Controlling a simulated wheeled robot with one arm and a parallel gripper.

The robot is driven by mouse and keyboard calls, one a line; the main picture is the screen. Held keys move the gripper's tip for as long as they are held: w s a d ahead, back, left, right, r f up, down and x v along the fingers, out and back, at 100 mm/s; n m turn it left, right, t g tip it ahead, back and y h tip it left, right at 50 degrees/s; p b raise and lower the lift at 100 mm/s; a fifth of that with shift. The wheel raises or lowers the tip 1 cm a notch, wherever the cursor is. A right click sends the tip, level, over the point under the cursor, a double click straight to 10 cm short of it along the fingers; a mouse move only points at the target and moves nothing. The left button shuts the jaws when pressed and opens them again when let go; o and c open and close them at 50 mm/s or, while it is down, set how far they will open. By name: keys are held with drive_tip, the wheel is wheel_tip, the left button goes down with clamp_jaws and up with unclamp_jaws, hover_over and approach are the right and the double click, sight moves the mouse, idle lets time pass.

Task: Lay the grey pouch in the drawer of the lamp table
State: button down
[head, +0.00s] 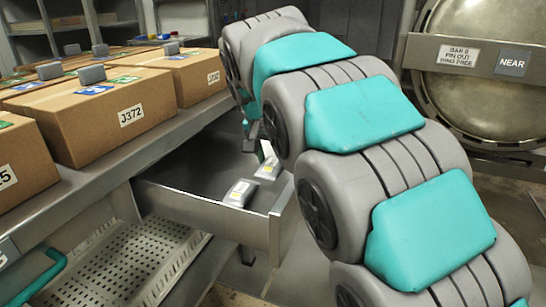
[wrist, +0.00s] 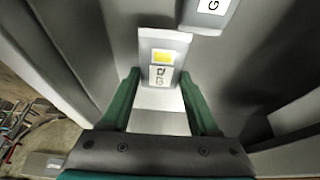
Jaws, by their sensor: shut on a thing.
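A grey pouch (wrist: 165,42) with a yellow square and a white label is between the green fingers of my gripper (wrist: 160,78) in the wrist view. My gripper is shut on it. In the head view my arm hides most of the gripper; a pale, yellow-marked piece that looks like the held pouch (head: 268,165) shows beside the arm, over the open drawer (head: 205,209). Another grey pouch (head: 238,193) with a white label lies in the drawer; a labelled grey pouch (wrist: 208,14) also shows at the top of the wrist view. I cannot tell whether the held pouch touches the drawer floor.
The table (head: 95,180) above the drawer bears several cardboard boxes (head: 118,115) with grey blocks on top. A perforated shelf (head: 135,264) is below. A round steel door (head: 485,70) is at the right. The drawer walls stand close around the gripper.

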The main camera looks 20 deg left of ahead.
sight(266, 171)
drive_tip(key=shift+f, duration=0.3)
drive_tip(key=shift+c, duration=0.7)
unclamp_jaws()
drive_tip(key=shift+r, duration=0.15)
drive_tip(key=shift+r, duration=0.3)
drive_tip(key=v, duration=1.2)
drive_tip(key=shift+r, duration=0.25)
